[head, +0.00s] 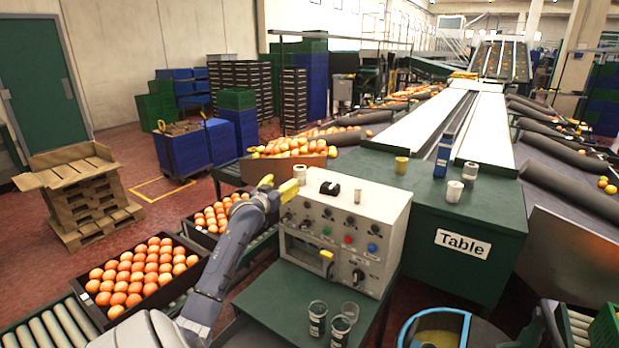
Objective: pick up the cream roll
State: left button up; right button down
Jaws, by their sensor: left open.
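Several small pale rolls or cylinders show in the head view, and I cannot tell for sure which is the cream roll. One pale roll (300,174) stands at the back left of the grey control box, just right of my left gripper (277,186). A smaller pale roll (357,196) stands on the box top, farther right. Two whitish rolls, one nearer (454,191) and one farther (470,171), stand on the green table (420,205), with a yellowish roll (401,165) to their left. My left gripper has its yellow fingertips apart, with nothing visible between them.
The control box (330,245) has a black item (330,188) on top. A blue box (444,156) stands among the table rolls. Glass jars (318,318) stand in front of the control box. A crate of oranges (185,294) lies left of my arm.

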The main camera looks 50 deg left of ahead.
pick_arm(q)
send_near(300, 167)
jog(key=x, duration=0.4)
jog(key=shift+w+d, duration=0.1)
jog(key=shift+w, duration=0.15)
jog(key=shift+w, duration=0.1)
jog(key=shift+x, duration=2.55)
jog(key=shift+f, duration=0.1)
jog(key=c, duration=1.3)
